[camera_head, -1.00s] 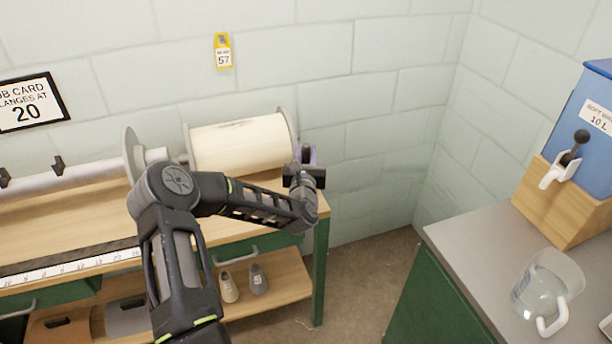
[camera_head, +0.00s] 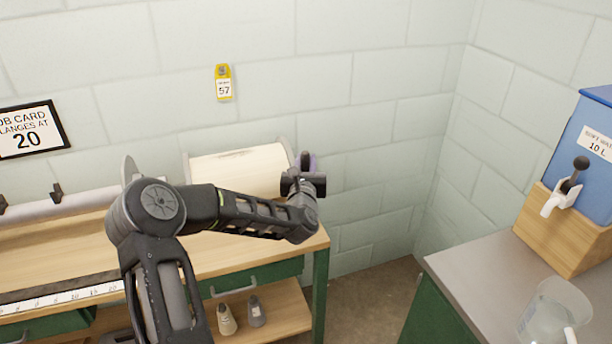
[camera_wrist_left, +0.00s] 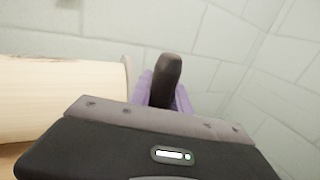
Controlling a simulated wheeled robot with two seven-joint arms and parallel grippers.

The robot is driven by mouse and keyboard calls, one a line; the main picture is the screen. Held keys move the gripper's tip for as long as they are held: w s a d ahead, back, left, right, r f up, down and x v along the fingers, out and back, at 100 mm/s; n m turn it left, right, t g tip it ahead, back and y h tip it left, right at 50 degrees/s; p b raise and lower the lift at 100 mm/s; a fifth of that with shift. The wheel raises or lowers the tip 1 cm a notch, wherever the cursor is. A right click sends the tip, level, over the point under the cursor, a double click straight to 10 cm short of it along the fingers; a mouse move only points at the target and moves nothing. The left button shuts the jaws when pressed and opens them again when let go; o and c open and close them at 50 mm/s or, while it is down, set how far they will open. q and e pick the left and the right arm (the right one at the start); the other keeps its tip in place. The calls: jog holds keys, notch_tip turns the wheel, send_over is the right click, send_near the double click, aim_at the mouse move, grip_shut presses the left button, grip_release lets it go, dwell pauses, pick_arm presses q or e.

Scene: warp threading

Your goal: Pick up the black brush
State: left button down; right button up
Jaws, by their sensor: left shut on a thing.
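My left gripper (camera_head: 304,175) is at the right end of the wooden bench, beside the right flange of the cream roll. It is shut on a dark, upright handle, which seems to be the black brush (camera_wrist_left: 166,82); the handle's rounded top stands up between the purple finger pads in the left wrist view. The lower part of the brush is hidden by the gripper body, and in the head view the brush is mostly hidden by the wrist. My right gripper is not in view.
The cream roll (camera_head: 238,168) with its flanges lies on the bench (camera_head: 262,255) just left of the gripper. A yellow tag (camera_head: 223,82) hangs on the wall above. At right, a grey counter (camera_head: 470,280) holds a blue dispenser (camera_head: 590,150) and a clear jug (camera_head: 550,315).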

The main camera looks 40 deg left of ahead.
pick_arm(q)
jog(key=shift+r, duration=1.45)
